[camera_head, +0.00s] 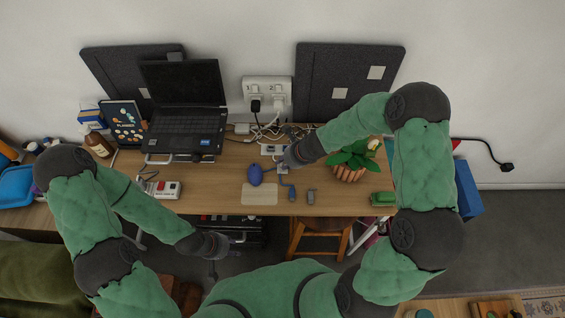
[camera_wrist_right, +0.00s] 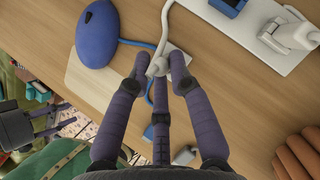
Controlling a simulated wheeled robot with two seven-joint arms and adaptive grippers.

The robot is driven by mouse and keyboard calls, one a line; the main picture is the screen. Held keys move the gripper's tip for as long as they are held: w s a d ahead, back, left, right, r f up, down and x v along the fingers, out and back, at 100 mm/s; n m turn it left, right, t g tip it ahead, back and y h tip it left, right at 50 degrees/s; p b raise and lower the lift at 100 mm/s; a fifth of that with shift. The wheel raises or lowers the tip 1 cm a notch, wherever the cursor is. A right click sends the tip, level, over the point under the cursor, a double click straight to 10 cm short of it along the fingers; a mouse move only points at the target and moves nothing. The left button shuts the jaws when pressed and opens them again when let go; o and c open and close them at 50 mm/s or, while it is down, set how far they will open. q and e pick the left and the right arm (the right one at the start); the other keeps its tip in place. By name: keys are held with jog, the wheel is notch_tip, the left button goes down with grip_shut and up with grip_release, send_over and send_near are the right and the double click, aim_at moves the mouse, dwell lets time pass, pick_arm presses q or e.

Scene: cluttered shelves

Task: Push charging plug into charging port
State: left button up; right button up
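My right gripper (camera_head: 287,160) is over the desk, close to the white power strip (camera_head: 272,149). In the right wrist view its fingertips (camera_wrist_right: 161,62) lie close on both sides of a small white plug-like end (camera_wrist_right: 157,66) of a white cable (camera_wrist_right: 168,22). I cannot tell whether they grip it. No charging port can be made out for certain. A blue connector (camera_wrist_right: 150,132) and a pale one (camera_wrist_right: 184,155) lie below, partly hidden by the fingers. My left gripper (camera_head: 214,245) hangs in front of the desk, away from these things; its opening is too small to tell.
A blue mouse (camera_head: 255,175) sits on a pale pad (camera_head: 259,195), left of my right gripper. A potted plant (camera_head: 352,158) stands close on its right. A laptop (camera_head: 184,105) is at the back left. Wall sockets (camera_head: 266,92) hold plugs above tangled cables.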

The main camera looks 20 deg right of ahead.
jog(key=shift+r, duration=0.2)
grip_shut()
notch_tip(320, 180, up, 5)
jog(key=p, duration=0.5)
jog(key=shift+f, duration=0.15)
jog(key=shift+o, duration=1.1)
grip_release()
grip_shut()
jog(key=shift+w, duration=0.15)
